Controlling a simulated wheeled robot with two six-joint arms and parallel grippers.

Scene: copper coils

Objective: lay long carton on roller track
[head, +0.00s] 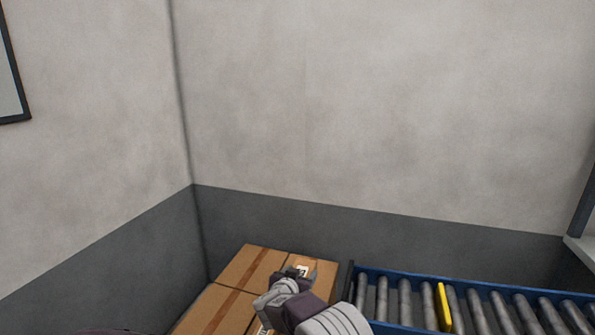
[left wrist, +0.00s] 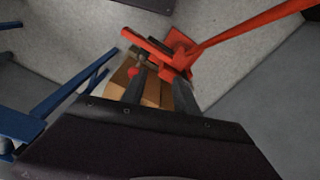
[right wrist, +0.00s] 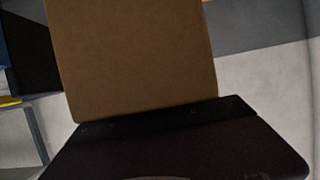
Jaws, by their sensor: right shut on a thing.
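Brown taped cartons (head: 245,275) lie side by side left of the roller track (head: 405,300) in the head view. My right gripper (head: 303,273) is over the right part of them, by a white label. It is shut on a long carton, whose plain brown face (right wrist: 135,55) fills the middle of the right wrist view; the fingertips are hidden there. I cannot tell the held carton's edges from the others in the head view. My left gripper (left wrist: 160,92) shows two dark fingers apart, with brown carton seen beyond them.
The track has a blue frame, grey rollers and one yellow bar (head: 443,307). Walls close off the back and left. In the left wrist view a red-orange frame (left wrist: 170,50) crosses close to the left fingers, and blue framework (left wrist: 60,95) stands left.

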